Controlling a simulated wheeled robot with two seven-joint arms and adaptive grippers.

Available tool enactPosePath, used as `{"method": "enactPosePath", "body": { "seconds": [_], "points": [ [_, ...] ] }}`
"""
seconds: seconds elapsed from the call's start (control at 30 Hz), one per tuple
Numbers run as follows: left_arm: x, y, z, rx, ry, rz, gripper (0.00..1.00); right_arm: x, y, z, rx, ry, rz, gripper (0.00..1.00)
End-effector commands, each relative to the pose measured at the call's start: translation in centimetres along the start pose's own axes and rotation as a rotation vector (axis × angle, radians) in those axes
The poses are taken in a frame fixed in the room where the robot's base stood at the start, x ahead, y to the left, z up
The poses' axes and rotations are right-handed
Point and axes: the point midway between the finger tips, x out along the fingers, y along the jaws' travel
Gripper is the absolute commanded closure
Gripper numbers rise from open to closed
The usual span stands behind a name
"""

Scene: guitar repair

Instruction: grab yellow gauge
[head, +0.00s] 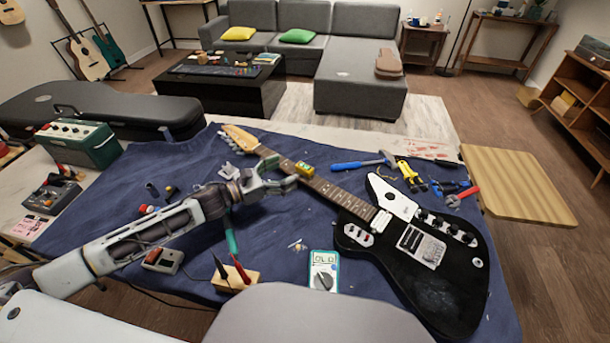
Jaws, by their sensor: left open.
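My right gripper is not in view.
A multimeter (322,272) and a wooden block (235,279) with upright tools are near the front. A green amplifier (75,145) stands left.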

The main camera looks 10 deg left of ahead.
Motion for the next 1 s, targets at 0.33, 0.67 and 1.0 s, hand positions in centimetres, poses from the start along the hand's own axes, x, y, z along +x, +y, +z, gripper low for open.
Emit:
{"method": "enactPosePath", "body": {
  "seconds": [0.33,0.67,1.0],
  "points": [
    [0.1,0.0,-2.3,0.000,0.000,0.000,0.19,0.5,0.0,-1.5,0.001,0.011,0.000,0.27],
    [0.1,0.0,-2.2,0.000,0.000,0.000,0.19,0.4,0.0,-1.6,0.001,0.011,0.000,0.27],
    [1.0,0.0,-2.2,-0.001,-0.002,0.000,0.19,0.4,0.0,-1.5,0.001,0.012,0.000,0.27]
  ]
}}
